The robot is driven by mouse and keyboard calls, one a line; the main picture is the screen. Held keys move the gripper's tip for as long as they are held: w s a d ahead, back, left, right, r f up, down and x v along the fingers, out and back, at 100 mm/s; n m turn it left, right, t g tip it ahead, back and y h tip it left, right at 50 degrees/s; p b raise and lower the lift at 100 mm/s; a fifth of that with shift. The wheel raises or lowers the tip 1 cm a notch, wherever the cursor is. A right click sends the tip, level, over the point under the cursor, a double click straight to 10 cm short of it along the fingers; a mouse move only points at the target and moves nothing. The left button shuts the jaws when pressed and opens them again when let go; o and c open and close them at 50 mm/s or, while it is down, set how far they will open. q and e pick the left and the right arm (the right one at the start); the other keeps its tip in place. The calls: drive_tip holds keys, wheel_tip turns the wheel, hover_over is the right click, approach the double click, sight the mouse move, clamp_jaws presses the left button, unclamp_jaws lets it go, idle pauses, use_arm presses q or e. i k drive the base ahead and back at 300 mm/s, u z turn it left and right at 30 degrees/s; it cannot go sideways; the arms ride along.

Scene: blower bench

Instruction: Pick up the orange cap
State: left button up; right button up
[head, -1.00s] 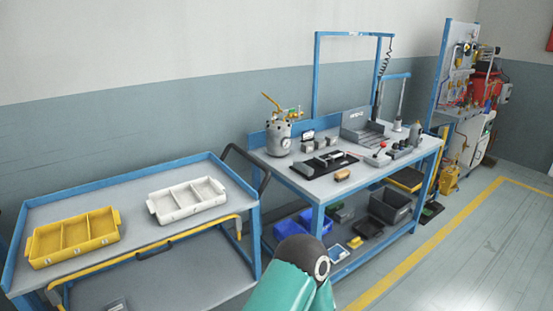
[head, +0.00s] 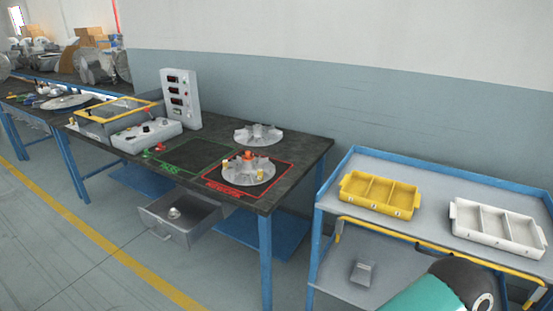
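Neither of my grippers is in view. Only a teal and black link of one of my arms shows at the lower right, well away from the cap.
An open drawer (head: 180,226) with a small silver part juts from the bench front. A control box (head: 181,98) and yellow-framed fixture (head: 118,112) stand left. A blue-framed cart at right holds a yellow tray (head: 380,194) and white tray (head: 497,229). The green-outlined area (head: 194,156) looks clear.

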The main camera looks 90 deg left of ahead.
sight(247, 157)
drive_tip(key=u, duration=0.25)
drive_tip(key=i, duration=0.3)
drive_tip(key=u, duration=2.35)
drive_tip(key=i, duration=0.15)
drive_tip(key=u, duration=0.95)
drive_tip(key=k, duration=0.6)
drive_tip(key=u, duration=0.45)
drive_tip(key=i, duration=1.6)
drive_tip(key=z, duration=0.55)
